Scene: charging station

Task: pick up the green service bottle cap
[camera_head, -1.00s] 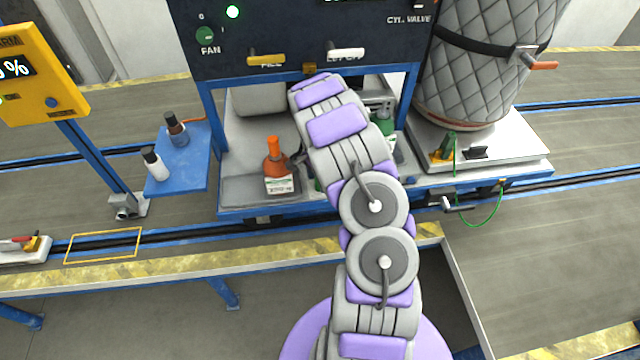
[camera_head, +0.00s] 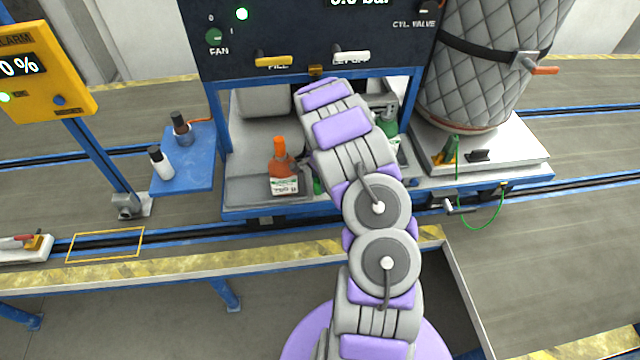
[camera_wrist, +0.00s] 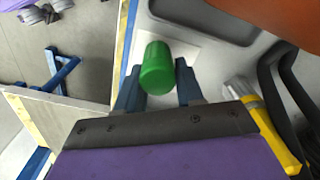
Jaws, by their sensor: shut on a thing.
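The green service bottle cap (camera_wrist: 157,72) is a short green cylinder in the wrist view. It sits between the two blue fingers of my gripper (camera_wrist: 156,78), which is shut on it. A pale surface lies behind the cap. In the head view my arm hides the gripper, and only a small bit of green (camera_head: 317,186) shows beside the arm. Whether the cap still touches anything below is unclear.
An orange spray bottle (camera_head: 283,172) stands close left of my arm, and a green bottle (camera_head: 388,127) stands behind it to the right. Two small bottles stand on a blue side shelf (camera_head: 192,172). A panel (camera_head: 310,35) hangs above. A quilted cylinder (camera_head: 480,75) is at right.

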